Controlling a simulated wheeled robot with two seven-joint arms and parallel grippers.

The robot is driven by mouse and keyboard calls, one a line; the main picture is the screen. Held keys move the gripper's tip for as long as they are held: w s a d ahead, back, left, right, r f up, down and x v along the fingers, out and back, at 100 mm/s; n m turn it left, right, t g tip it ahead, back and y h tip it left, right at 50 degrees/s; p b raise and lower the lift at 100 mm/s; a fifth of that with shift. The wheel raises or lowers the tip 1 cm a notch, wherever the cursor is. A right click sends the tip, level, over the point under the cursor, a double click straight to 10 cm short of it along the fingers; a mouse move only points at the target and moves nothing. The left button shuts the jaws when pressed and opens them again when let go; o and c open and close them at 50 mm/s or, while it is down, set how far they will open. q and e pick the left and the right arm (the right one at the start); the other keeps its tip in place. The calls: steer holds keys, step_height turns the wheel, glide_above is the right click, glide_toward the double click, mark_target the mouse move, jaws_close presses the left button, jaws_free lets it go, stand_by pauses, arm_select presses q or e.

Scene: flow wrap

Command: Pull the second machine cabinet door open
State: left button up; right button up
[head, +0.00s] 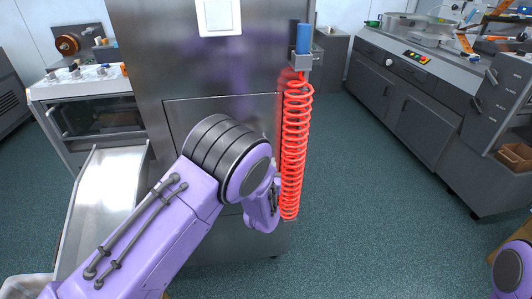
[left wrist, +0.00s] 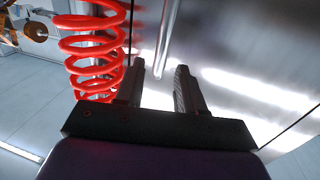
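The steel machine cabinet (head: 180,60) stands upright in the middle of the head view. Its lower door panel (head: 190,112) is closed as far as I can see, and my left arm covers much of it. In the left wrist view a thin metal bar handle (left wrist: 168,35) runs along the steel front. My left gripper (left wrist: 160,72) is open, with its two dark fingers apart and the handle's near end in line with the gap between them. I cannot tell whether they touch it. The fingertips are hidden in the head view. My right gripper is out of view.
A red coiled hose (head: 294,150) hangs at the cabinet's right edge below a blue cylinder (head: 304,38); it is close beside the left finger in the wrist view. A metal chute (head: 105,190) is at left. A counter (head: 430,85) stands right, with open floor between.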

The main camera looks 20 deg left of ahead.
arm_select(q)
steer(key=x, duration=0.6)
steer(key=shift+p, duration=0.3)
jaws_close()
steer(key=shift+s+f, duration=0.1)
